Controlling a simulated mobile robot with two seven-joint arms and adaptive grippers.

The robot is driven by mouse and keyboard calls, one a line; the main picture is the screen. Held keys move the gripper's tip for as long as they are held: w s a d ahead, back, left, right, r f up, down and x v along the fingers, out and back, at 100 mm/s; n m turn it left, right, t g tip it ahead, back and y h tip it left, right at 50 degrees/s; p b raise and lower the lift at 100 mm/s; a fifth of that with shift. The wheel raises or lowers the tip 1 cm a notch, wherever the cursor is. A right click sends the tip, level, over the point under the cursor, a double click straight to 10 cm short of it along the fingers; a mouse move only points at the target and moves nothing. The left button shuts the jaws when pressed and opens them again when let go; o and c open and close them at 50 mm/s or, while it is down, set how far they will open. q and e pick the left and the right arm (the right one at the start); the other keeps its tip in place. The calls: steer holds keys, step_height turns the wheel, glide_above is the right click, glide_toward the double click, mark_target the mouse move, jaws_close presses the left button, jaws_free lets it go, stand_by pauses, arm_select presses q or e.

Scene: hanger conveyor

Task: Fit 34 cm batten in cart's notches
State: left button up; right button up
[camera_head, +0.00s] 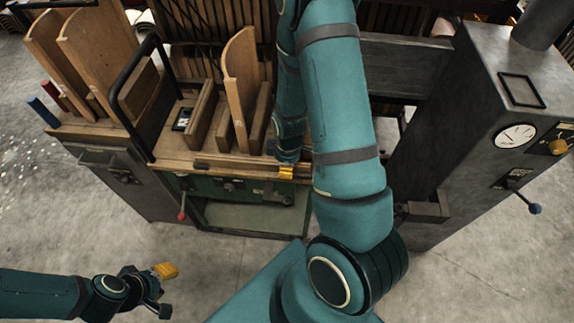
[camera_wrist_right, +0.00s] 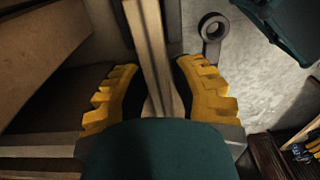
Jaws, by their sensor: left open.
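The wooden batten (camera_head: 235,165) lies along the front edge of the cart (camera_head: 160,145), roughly level. Its right part passes under my right gripper (camera_head: 287,171), whose yellow fingertips sit at the cart's front edge. Whether the batten sits in the cart's notches is hidden. My left gripper (camera_head: 162,288) is open and empty over the floor at lower left, well away from the cart.
Upright wooden boards (camera_head: 240,80) stand in slots on the cart. A black tubular handle (camera_head: 120,100) rises at its left. A grey machine with a gauge (camera_head: 515,135) stands at the right. The floor (camera_head: 200,255) in front is clear.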

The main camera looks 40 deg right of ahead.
steer(key=o, duration=0.7)
steer(key=shift+r, duration=0.1)
steer(key=shift+w+d+r, duration=0.1)
steer(key=shift+w+r, duration=0.05)
steer(key=shift+r, duration=0.3)
steer(key=r, duration=0.9)
steer(key=shift+s+r, duration=0.2)
steer(key=shift+r, duration=0.15)
steer(key=shift+s+r, duration=0.15)
steer(key=shift+r, duration=0.45)
